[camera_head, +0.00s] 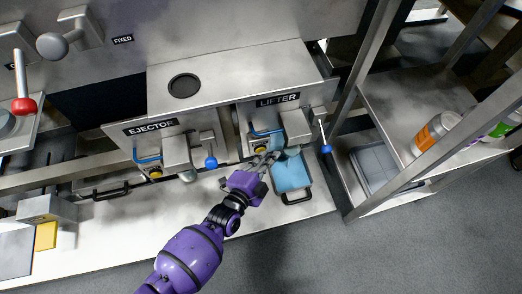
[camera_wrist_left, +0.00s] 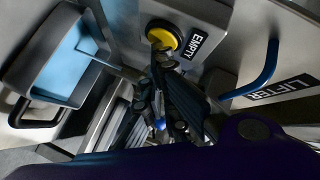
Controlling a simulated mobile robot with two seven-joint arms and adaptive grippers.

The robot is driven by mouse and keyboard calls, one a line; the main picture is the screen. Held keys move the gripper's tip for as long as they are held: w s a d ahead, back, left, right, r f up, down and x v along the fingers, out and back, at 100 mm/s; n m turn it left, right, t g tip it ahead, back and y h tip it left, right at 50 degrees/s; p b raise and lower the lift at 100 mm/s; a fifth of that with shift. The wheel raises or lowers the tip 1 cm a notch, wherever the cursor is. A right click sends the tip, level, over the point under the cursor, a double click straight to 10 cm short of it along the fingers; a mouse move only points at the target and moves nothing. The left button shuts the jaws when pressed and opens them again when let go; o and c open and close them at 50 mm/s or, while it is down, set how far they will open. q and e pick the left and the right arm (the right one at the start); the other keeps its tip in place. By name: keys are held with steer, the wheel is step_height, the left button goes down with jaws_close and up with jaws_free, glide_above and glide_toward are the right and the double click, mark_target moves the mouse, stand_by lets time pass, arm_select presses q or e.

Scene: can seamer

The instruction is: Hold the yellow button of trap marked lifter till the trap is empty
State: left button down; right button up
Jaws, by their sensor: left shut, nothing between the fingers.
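The trap marked LIFTER (camera_head: 278,100) is on the right of the grey machine front. Its yellow round button (camera_head: 261,149) also shows in the left wrist view (camera_wrist_left: 166,32), beside a label reading EMPTY (camera_wrist_left: 196,45). My left gripper (camera_head: 266,157) is shut with nothing between its fingers. In the left wrist view its fingertips (camera_wrist_left: 160,58) overlap the lower edge of the button; whether they press it I cannot tell. A handled tray (camera_head: 296,199), light blue inside, lies just right of the gripper. The inside of the trap is hidden. My right gripper is out of view.
The EJECTOR trap (camera_head: 151,127) with its own yellow button (camera_head: 155,174) is to the left. Blue-knobbed levers stand beside the traps (camera_head: 211,162), (camera_head: 326,149). A metal rack (camera_head: 405,100) with bottles stands at the right. Grey floor in front is clear.

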arm_select(q)
steer(key=shift+s, duration=0.1)
stand_by(0.4)
steer(key=shift+s+d+p, duration=0.25)
steer(key=shift+s+p, duration=0.2)
steer(key=shift+s, duration=0.3)
